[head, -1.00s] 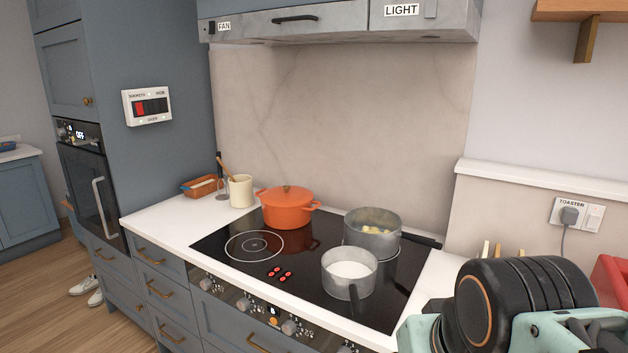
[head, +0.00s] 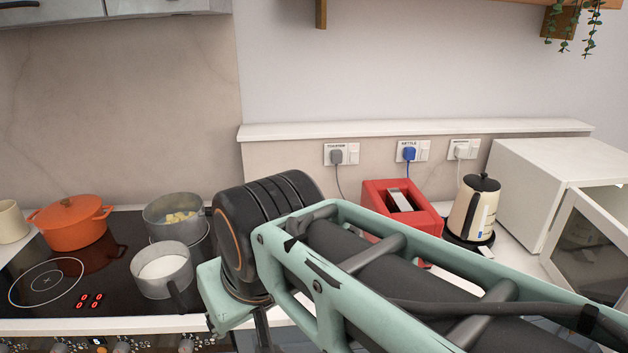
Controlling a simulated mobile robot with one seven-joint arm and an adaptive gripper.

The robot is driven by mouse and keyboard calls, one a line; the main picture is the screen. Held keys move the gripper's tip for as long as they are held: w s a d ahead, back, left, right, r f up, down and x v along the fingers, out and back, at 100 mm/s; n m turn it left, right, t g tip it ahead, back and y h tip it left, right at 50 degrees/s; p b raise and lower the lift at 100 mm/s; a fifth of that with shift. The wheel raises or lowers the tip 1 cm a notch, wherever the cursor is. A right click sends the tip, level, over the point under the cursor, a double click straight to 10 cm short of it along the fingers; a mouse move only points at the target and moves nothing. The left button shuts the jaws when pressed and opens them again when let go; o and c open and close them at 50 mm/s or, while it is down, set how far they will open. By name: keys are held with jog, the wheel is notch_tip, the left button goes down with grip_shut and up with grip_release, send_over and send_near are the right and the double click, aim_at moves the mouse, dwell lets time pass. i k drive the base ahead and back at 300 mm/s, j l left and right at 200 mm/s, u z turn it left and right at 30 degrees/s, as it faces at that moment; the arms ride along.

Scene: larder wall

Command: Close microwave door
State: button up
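The white microwave (head: 545,180) stands on the counter at the right of the head view. Its door (head: 592,245) hangs open, swung out towards the front right, with a dark window in a white frame. The right part of the door is cut off by the picture edge, and its lower part is hidden behind my arm. My arm crosses the lower middle and right of the view, in front of the counter. My gripper is not visible in this view.
A cream kettle (head: 473,210) stands just left of the microwave. A red toaster (head: 402,208) is further left, partly behind my arm. On the hob are an orange pot (head: 70,225) and two grey pans (head: 162,270) (head: 175,215). A wooden shelf (head: 430,2) runs above.

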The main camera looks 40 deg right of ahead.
aim_at(585, 251)
jog(key=z, duration=3.05)
jog(key=i+j+z, duration=0.25)
jog(key=i, duration=0.3)
jog(key=z, duration=0.1)
jog(key=k, duration=0.05)
